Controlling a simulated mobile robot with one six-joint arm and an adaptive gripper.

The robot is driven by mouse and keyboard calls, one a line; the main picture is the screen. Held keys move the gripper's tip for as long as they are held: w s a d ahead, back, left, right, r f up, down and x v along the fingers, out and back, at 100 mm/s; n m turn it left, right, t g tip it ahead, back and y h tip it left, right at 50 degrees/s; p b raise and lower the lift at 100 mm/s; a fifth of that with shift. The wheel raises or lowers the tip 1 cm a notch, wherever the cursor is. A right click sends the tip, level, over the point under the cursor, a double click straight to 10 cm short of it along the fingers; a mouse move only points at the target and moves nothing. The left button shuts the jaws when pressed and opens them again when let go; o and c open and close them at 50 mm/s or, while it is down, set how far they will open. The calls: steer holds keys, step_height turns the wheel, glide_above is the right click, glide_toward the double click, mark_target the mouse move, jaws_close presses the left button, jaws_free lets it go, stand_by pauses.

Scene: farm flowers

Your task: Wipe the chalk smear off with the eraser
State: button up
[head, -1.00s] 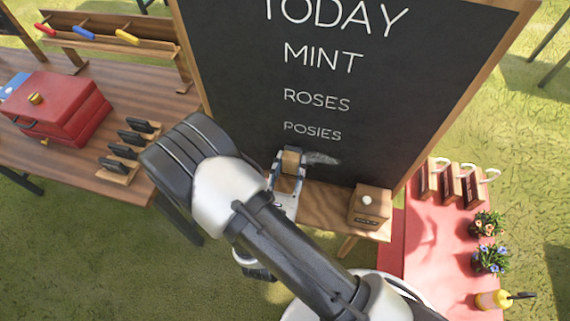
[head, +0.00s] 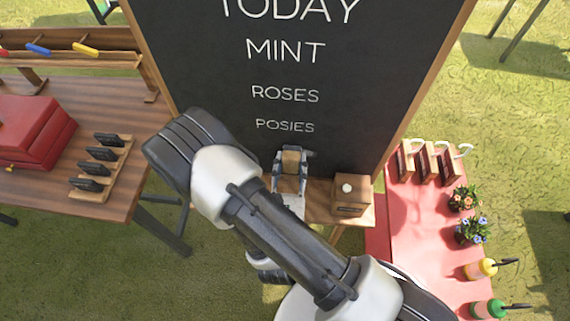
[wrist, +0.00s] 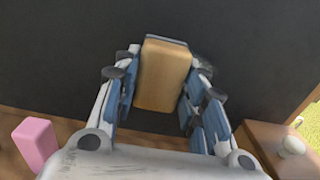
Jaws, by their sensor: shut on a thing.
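The eraser (head: 291,158), a tan block with a dark face, is in my gripper (head: 289,172) against or very near the lower chalkboard (head: 345,120). In the wrist view, my gripper (wrist: 163,90) has its blue-padded fingers on both sides of the eraser (wrist: 162,80), which stands slightly tilted. A faint grey trace of the chalk smear (wrist: 203,63) shows just right of the eraser's top. In the head view, only a small pale bit of the smear (head: 308,153) shows beside the eraser. The eraser and fingers hide the board behind them.
A wooden box (head: 350,195) with a white knob stands on the board's ledge, right of my gripper. A pink block (wrist: 37,140) is at lower left in the wrist view. A wooden table (head: 110,95) stands left, a red table (head: 415,240) right.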

steer(key=shift+w+a+p, duration=0.15)
steer(key=shift+a+p, duration=0.05)
steer(key=shift+a, duration=1.5)
steer(key=shift+w+a+p, duration=0.15)
steer(key=shift+a, duration=1.5)
steer(key=shift+w+a, duration=0.15)
steer(key=shift+a, duration=1.45)
steer(key=shift+w+a, duration=0.1)
steer(key=shift+a, duration=1.5)
steer(key=shift+s+a+b, duration=0.15)
steer(key=shift+s+b, duration=0.15)
steer(key=shift+s, duration=2.65)
